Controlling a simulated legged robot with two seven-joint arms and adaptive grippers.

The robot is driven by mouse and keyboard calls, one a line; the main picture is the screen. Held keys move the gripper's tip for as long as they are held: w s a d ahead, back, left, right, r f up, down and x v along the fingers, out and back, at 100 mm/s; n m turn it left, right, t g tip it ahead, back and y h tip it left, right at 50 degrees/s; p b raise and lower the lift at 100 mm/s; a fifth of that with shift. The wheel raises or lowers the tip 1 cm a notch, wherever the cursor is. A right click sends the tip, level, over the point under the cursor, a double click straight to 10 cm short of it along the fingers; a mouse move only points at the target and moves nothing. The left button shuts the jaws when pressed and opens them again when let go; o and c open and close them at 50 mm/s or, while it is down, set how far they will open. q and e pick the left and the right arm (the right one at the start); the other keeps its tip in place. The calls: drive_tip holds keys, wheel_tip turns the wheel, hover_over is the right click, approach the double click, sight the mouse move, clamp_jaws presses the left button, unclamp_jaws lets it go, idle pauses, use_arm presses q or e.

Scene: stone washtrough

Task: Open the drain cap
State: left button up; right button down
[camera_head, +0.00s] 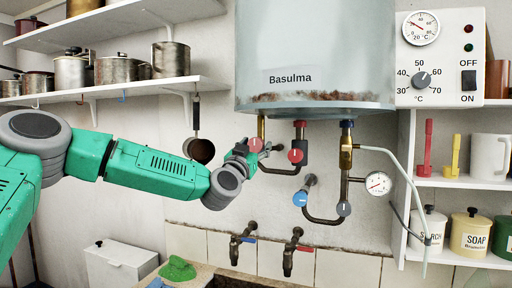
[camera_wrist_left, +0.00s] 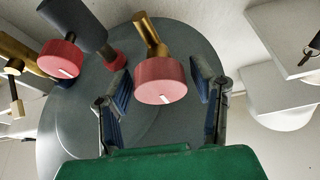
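A red round cap (camera_head: 255,144) with a white mark sits at the end of a brass stub under the boiler's left side; it appears to be the drain cap. It also shows large in the left wrist view (camera_wrist_left: 161,80). My left gripper (camera_head: 257,150) is at this cap in the head view. In the left wrist view my left gripper (camera_wrist_left: 163,90) is open, with one blue-padded finger on each side of the cap and visible gaps to it. I cannot tell whether the fingertips reach past the cap. My right gripper is not in view.
The grey boiler (camera_head: 316,45) hangs above. Just right are another red knob (camera_head: 296,156), a blue knob (camera_head: 300,199), pipes and a gauge (camera_head: 378,183). Two taps (camera_head: 291,252) are below. A ladle (camera_head: 199,148) hangs behind my arm, under a shelf (camera_head: 130,90) of pots.

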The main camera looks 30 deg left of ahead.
use_arm(q)
drive_tip(key=c, duration=0.7)
drive_tip(key=n+y+b, duration=0.1)
drive_tip(key=n, duration=0.2)
drive_tip(key=n+y+b, duration=0.2)
drive_tip(key=n, duration=0.1)
drive_tip(key=shift+f+g, duration=0.1)
drive_tip(key=shift+g, duration=0.2)
drive_tip(key=n+g+y+b, duration=0.1)
drive_tip(key=n, duration=0.2)
drive_tip(key=n+g+y+b, duration=0.1)
drive_tip(key=n+y, duration=0.1)
drive_tip(key=n, duration=0.1)
drive_tip(key=shift+n, duration=0.3)
drive_tip(key=n+g, duration=0.1)
drive_tip(key=n, duration=0.2)
drive_tip(key=n+g+y+b, duration=0.1)
drive_tip(key=n, duration=0.2)
drive_tip(key=shift+n+g, duration=0.4)
drive_tip(key=n+g, duration=0.2)
drive_tip(key=n, duration=0.4)
drive_tip(key=shift+n, duration=0.3)
drive_tip(key=shift+r, duration=0.2)
